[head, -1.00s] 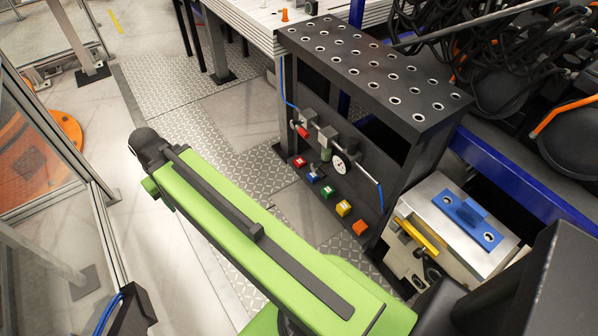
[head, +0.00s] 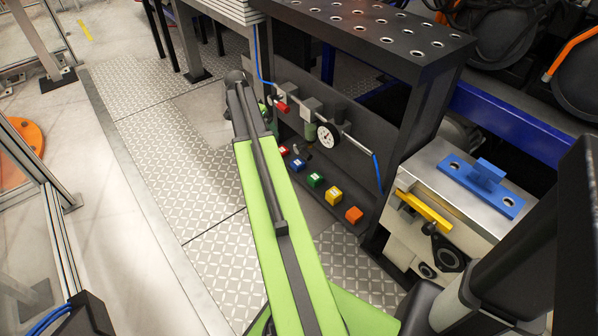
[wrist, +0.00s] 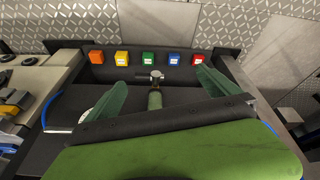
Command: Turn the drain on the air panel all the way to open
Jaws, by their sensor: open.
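The air panel (head: 355,165) is a dark upright plate with a round white gauge (head: 327,135), a red-handled valve (head: 282,106) and a green filter bowl (head: 308,131). In the wrist view the bowl (wrist: 155,98) points away from me. At its end sits the drain (wrist: 155,75), a small metal fitting with a short crosswise handle. My gripper (wrist: 160,80) is open, with one green finger on each side of the bowl and drain; neither visibly touches them. Part of the gauge is hidden behind the left finger. In the head view my arm hides most of the gripper.
Red, blue, green, yellow and orange blocks (head: 354,215) line the panel's lower edge, close beyond the drain in the wrist view. A perforated dark top (head: 400,30) overhangs the panel. A machine with a blue bracket (head: 482,187) stands to the right. Blue hoses run at both panel ends.

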